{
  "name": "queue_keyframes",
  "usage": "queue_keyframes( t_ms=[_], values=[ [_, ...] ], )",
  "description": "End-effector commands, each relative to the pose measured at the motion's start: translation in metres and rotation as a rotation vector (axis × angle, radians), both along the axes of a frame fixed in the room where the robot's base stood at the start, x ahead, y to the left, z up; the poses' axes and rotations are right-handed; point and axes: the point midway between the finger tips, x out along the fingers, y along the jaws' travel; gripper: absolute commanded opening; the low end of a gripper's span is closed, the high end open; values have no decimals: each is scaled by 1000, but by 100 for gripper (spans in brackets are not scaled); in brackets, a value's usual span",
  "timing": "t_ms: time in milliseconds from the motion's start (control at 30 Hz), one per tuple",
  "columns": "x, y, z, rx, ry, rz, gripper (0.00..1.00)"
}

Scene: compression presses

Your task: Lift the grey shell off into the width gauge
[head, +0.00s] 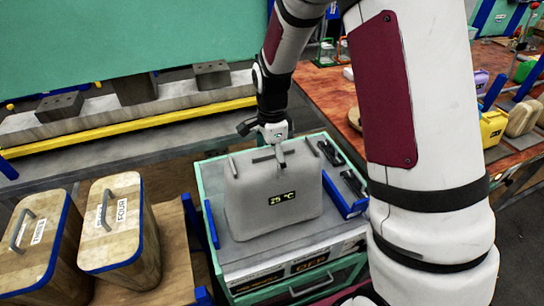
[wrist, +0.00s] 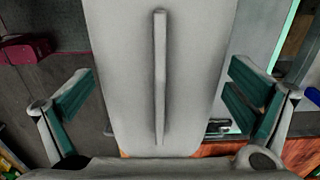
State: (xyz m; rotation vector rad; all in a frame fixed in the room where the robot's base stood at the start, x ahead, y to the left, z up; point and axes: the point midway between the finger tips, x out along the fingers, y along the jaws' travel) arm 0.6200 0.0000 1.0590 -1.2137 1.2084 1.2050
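The grey shell (head: 272,205) stands upright on a green-edged bench, with a small "25 °C" display on its front. My gripper (head: 278,145) is above the shell's top, partly over the top handle. In the wrist view the shell's pale top (wrist: 120,60) and its long bar handle (wrist: 160,75) lie between my spread, green-padded fingers. My gripper is open and empty, and I cannot tell the height gap to the handle. I cannot tell for certain which thing is the width gauge.
Two wooden bins with handles, labelled THREE (head: 35,245) and FOUR (head: 125,225), stand at the left. Blue rails (head: 345,200) and dark handles sit right of the shell. A grey ledge with dark blocks (head: 135,88) runs behind. My arm hides part of the right side.

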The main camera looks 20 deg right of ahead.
Motion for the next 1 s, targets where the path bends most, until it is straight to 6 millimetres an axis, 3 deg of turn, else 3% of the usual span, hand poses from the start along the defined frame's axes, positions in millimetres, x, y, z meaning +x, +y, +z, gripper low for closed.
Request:
queue_keyframes(
  t_ms=[367, 800, 1000],
  values=[
    [1, 0, 6, 0, -2, 0, 100],
    [1, 0, 87, 0, -5, 0, 100],
    [0, 0, 112, 0, -2, 0, 100]
  ],
)
